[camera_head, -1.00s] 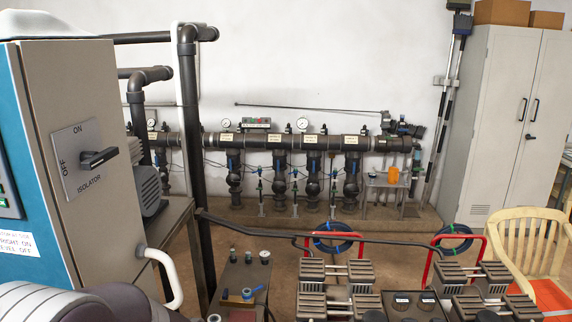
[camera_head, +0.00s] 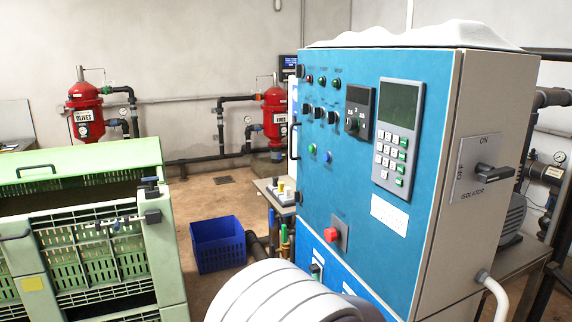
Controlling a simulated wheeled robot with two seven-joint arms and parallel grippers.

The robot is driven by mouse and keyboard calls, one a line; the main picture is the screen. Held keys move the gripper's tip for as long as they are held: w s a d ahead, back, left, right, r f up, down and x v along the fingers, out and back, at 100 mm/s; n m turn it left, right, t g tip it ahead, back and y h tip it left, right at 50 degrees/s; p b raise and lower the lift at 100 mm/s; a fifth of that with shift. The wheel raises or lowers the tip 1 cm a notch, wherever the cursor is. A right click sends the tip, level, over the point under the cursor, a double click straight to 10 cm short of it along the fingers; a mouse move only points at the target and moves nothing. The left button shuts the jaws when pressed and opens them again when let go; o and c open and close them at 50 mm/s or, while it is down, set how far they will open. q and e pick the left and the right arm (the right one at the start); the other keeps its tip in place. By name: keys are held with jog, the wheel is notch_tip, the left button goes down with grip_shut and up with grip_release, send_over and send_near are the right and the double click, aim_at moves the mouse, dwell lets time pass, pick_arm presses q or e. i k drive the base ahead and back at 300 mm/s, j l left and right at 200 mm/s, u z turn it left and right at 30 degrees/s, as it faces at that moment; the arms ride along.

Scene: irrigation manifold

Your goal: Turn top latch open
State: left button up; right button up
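A green slatted crate (camera_head: 172,240) stands at the left. At its near upper corner is a dark latch-like fitting (camera_head: 151,187), with a second dark fitting (camera_head: 153,216) just below it. They are small, and I cannot tell whether either is open or shut. Neither of my grippers is in view. White rounded segments of my own arm show at the bottom centre, in front of the blue cabinet.
A blue control cabinet (camera_head: 350,185) with a grey isolator switch (camera_head: 487,172) on its side fills the right. A blue basket (camera_head: 218,245) sits on the floor between crate and cabinet. Red filter tanks (camera_head: 85,110) and (camera_head: 275,120) stand behind. Some floor is clear around the basket.

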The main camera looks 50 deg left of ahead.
aim_at(299, 69)
jog(key=u, duration=1.45)
jog(key=i+j+z, duration=0.1)
jog(key=i+j, duration=0.3)
